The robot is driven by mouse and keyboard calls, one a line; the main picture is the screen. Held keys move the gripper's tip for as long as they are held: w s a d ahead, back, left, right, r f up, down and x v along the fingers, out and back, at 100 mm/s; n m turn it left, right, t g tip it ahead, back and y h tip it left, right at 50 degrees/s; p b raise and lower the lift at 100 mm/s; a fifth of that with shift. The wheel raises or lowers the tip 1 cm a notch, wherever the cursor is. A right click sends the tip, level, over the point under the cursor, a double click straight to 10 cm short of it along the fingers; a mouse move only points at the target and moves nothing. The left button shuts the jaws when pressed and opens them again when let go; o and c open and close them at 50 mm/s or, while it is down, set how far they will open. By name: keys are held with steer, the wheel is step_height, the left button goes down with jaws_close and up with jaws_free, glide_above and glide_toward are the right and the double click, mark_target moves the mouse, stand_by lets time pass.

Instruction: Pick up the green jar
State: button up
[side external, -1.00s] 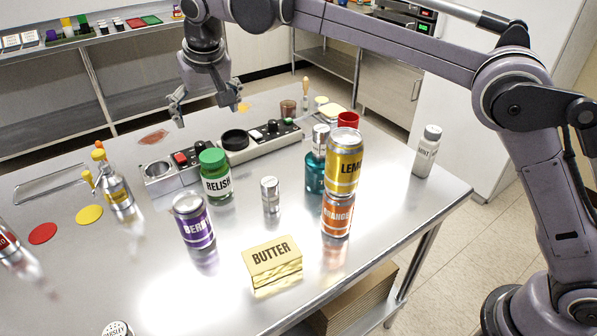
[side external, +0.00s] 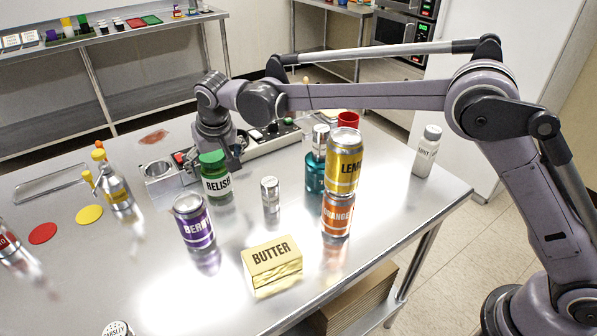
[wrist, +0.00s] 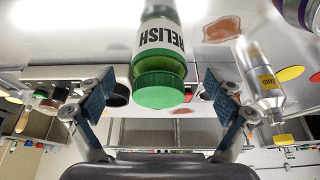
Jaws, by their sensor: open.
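The green jar (side external: 216,184), with a green lid and a white RELISH label, stands upright on the steel table. In the wrist view the jar (wrist: 158,62) appears upside down, its green lid toward my gripper. My gripper (wrist: 156,100) is open, with one blue-padded finger on each side of the lid and a gap on both sides. In the side view my gripper (side external: 222,158) is low, just behind the jar, which partly hides its fingers.
A purple BERRY can (side external: 194,222) stands in front of the jar, and a small silver shaker (side external: 270,196) to its right. A control panel (side external: 265,147) lies behind. A LEMON can (side external: 344,160) is stacked on an ORANGE can (side external: 337,214). A butter block (side external: 272,266) lies in front.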

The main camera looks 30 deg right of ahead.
steer(key=shift+x, duration=2.7)
steer(key=shift+w+d, duration=0.1)
steer(key=shift+w, duration=0.05)
steer(key=c, duration=1.4)
steer(key=shift+c, duration=1.3)
steer(key=shift+r, duration=0.15)
